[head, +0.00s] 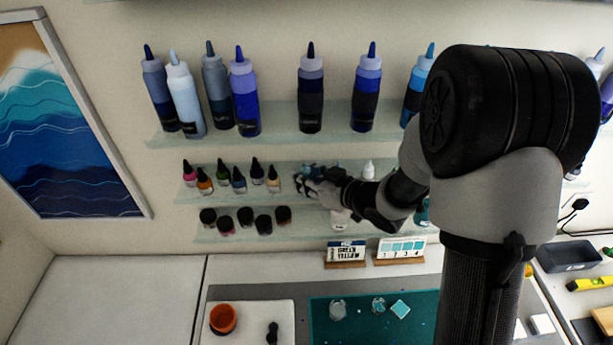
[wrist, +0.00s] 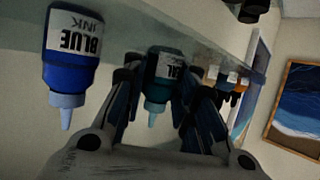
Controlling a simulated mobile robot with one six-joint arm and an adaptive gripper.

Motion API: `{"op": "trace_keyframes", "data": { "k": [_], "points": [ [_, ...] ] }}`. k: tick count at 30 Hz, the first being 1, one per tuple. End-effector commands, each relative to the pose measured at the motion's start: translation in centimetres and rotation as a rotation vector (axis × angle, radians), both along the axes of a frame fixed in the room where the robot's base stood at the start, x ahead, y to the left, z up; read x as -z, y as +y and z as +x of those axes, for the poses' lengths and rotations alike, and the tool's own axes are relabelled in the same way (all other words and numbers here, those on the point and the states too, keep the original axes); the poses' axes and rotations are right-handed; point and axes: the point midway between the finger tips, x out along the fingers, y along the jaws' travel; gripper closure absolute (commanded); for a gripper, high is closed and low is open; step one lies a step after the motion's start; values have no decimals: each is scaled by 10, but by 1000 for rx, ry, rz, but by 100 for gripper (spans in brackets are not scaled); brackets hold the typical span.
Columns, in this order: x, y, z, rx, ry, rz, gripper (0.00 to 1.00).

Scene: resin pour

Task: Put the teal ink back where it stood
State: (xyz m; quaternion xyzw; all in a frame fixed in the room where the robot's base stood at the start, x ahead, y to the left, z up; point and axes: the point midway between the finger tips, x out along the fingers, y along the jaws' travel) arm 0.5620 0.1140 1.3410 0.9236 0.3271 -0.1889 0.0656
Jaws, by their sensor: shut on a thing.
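The teal ink (wrist: 156,97), a small dark teal bottle with a teal nozzle, is between the fingers of my gripper (wrist: 163,88) in the wrist view. That view is upside down, so the nozzle points down in the picture. Its label is partly covered. In the head view my gripper (head: 312,184) is at the middle shelf (head: 205,193), right of the row of small ink bottles, and mostly hides the bottle. The bottle's base is close to the shelf glass; I cannot tell whether it touches.
A bottle labelled blue ink (wrist: 70,60) stands beside the held one. Dark jars (head: 264,224) stand on the shelf below, and tall bottles (head: 311,95) above. My arm hides the shelves' right part.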

Motion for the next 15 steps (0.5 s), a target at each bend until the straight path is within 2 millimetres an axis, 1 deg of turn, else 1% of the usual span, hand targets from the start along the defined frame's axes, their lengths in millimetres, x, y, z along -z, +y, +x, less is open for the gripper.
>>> {"op": "trace_keyframes", "data": {
  "k": [1,3,11,15],
  "points": [
    [1,0,5,0,-2,1,97],
    [3,0,7,-1,-3,0,97],
    [3,0,7,-1,-4,1,97],
    [9,0,7,-1,-3,0,97]
  ]
}}
